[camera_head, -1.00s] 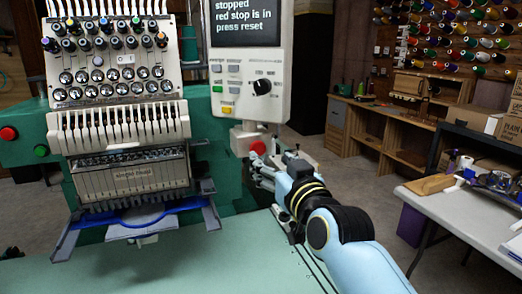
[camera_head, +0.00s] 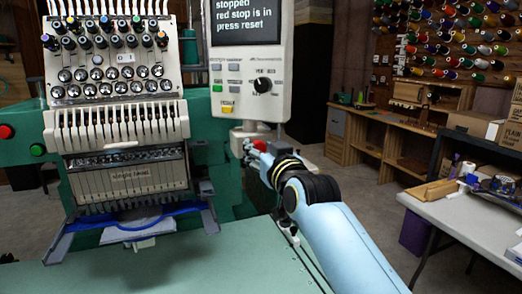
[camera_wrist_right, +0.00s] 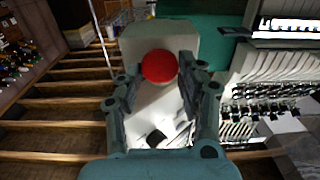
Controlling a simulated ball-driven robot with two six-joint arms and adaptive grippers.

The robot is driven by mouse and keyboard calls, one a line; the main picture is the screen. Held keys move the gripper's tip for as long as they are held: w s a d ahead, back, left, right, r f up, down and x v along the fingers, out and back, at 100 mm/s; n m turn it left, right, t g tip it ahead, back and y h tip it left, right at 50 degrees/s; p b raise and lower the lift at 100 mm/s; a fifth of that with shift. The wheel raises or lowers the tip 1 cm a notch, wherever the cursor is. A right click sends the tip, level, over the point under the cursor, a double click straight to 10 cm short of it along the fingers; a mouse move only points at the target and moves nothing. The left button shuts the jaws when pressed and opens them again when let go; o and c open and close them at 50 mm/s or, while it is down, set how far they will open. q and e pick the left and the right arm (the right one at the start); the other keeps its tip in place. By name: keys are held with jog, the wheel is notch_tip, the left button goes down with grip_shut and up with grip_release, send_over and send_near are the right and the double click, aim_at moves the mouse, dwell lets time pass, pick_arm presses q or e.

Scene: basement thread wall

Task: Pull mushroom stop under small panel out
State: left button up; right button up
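The red mushroom stop (camera_head: 260,146) sits on a pale box under the small panel (camera_head: 247,72). In the right wrist view the round red head of the stop (camera_wrist_right: 159,66) lies between the tips of my right gripper, in front of the pale box. My right gripper (camera_head: 254,152) is at the stop in the head view and partly covers it. In the wrist view its fingers (camera_wrist_right: 160,78) are apart, one on each side of the red head; I cannot tell whether they touch it. My left gripper is not in view.
The panel's screen (camera_head: 236,22) reads that it is stopped, the red stop is in, press reset. The embroidery machine head (camera_head: 115,105) stands left. Another red button (camera_head: 7,131) is at far left. A green table (camera_head: 170,265) lies below; a cluttered white table (camera_head: 470,220) stands right.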

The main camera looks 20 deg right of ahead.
grip_shut()
jog(key=shift+s+p, duration=0.5)
jog(key=shift+p, duration=0.15)
jog(key=shift+f, duration=0.1)
jog(key=shift+o, duration=2.3)
grip_release()
jog(key=shift+o, duration=1.1)
jog(key=shift+s, duration=0.15)
